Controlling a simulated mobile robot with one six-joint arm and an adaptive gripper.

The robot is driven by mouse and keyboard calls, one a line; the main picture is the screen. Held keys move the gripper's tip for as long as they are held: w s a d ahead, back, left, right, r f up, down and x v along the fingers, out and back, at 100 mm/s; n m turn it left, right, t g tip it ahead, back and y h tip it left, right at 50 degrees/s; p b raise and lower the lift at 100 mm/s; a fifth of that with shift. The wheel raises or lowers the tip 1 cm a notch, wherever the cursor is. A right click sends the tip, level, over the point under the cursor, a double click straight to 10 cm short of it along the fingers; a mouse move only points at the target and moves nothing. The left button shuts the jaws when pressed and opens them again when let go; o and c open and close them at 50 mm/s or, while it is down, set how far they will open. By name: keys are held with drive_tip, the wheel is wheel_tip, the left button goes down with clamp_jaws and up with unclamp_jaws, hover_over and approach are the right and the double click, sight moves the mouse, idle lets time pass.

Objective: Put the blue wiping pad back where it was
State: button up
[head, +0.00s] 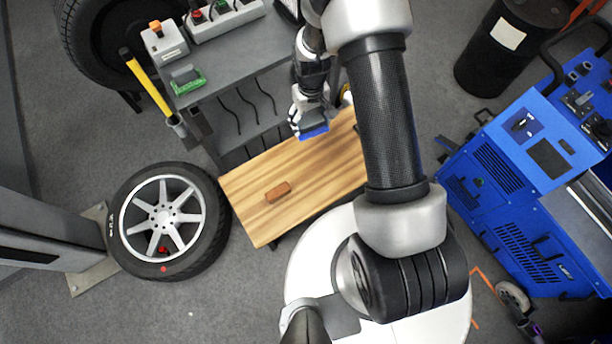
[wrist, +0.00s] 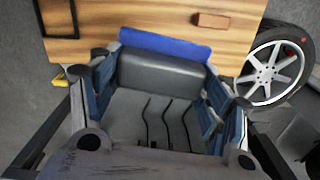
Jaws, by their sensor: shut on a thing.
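The blue wiping pad (head: 314,132) is at the end of my gripper (head: 308,112) in the head view, over the far edge of the wooden bench top. In the wrist view the pad shows as a blue strip (wrist: 165,44) along a grey body (wrist: 160,74). The fingers of my gripper (wrist: 162,82) close on that body from both sides. I cannot tell how far the pad is above the wood. The pad's underside is hidden.
A reddish-brown block (head: 278,192) lies on the wooden bench top (head: 258,222). A grey shelf with hooks (head: 240,60) stands behind it, with a green item (head: 188,80). A wheel (head: 165,215) is at left, and a blue machine (head: 510,190) at right. The bench's left half is mostly clear.

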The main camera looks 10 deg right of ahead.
drive_tip(key=shift+n, duration=0.8)
drive_tip(key=f+b, duration=0.1)
drive_tip(key=f, duration=0.8)
drive_tip(key=s+f+b, duration=0.1)
drive_tip(key=f+b, duration=0.1)
drive_tip(key=f, duration=0.8)
drive_tip(key=s+f+b, duration=0.1)
drive_tip(key=f+b, duration=0.1)
drive_tip(key=f, duration=0.8)
drive_tip(key=shift+a+f, duration=0.1)
drive_tip(key=shift+f, duration=0.15)
drive_tip(key=shift+f+b, duration=0.9)
drive_tip(key=shift+f, duration=1.65)
drive_tip(key=o, duration=1.1)
drive_tip(key=shift+f, duration=0.15)
